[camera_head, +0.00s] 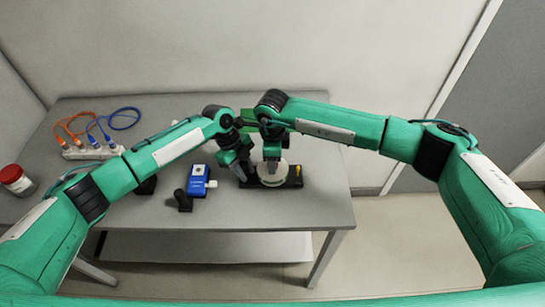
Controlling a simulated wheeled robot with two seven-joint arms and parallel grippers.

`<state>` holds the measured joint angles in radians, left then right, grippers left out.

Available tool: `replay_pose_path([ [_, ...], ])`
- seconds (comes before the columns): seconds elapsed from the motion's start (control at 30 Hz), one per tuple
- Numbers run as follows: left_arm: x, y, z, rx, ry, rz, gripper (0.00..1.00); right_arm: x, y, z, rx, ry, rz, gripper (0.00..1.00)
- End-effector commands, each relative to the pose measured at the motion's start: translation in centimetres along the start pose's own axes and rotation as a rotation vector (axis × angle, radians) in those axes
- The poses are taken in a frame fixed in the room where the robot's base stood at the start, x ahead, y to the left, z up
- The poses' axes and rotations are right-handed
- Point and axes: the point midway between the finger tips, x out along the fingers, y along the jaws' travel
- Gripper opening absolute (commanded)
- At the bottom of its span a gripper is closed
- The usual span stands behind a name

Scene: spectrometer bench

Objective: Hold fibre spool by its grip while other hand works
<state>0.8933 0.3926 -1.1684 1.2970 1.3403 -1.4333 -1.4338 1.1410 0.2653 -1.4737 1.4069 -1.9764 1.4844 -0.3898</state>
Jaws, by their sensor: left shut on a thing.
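The fibre spool (273,180) looks like a pale round disc on a dark base plate (293,182) near the table's right side. My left gripper (243,174) reaches down at the spool's left side and is shut on what appears to be its grip, which the fingers mostly hide. My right gripper (272,166) points down over the spool's middle, close beside the left one. Its fingertips overlap the spool in the picture, so I cannot tell whether they touch it or are open.
A small yellow piece (298,170) stands at the plate's right end. A blue device (197,181) and a black block (183,201) are left of the spool. A white connector strip (92,151) with orange and blue cables and a red-lidded jar (16,180) lie farther left. The front right tabletop is clear.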

Motion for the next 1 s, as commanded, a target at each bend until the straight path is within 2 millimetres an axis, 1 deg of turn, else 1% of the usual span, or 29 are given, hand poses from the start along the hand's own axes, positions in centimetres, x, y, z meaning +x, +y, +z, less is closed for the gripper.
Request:
replay_pose_path([
  [0.07, -0.1, 0.0, 0.0, 0.0, 0.0, -0.001, 0.0, -0.1, 0.0, 0.0, 0.0, 0.0, 0.0, 0.5],
  [0.17, -0.1, 0.0, 0.0, -0.001, 0.0, -0.001, 0.0, -0.9, -0.1, 0.0, 0.0, 0.0, 0.0, 0.5],
  [0.27, -0.1, 0.0, 0.0, -0.001, 0.0, -0.001, 0.0, -2.6, -0.1, 0.0, 0.0, -0.001, -0.003, 0.5],
  [0.5, -0.1, 0.0, 0.1, -0.001, -0.001, -0.001, 0.0, -7.8, -0.1, 0.0, -0.001, 0.0, -0.003, 0.5],
  [0.6, -0.1, 0.0, 0.1, -0.001, -0.001, -0.001, 0.0, -9.6, -0.1, 0.0, 0.0, -0.001, -0.003, 0.5],
  [0.7, -0.1, 0.0, 0.1, -0.001, -0.001, -0.001, 0.0, -10.9, -0.1, 0.0, 0.0, -0.001, -0.002, 0.5],
  [0.83, -0.1, 0.0, 0.1, -0.001, -0.001, -0.001, 0.0, -11.8, -0.1, 0.0, 0.0, -0.001, 0.0, 0.5],
  [1.0, -0.1, 0.0, 0.1, -0.001, -0.001, -0.001, 0.0, -12.0, 0.0, 0.0, 0.0, 0.0, 0.001, 0.5],
])
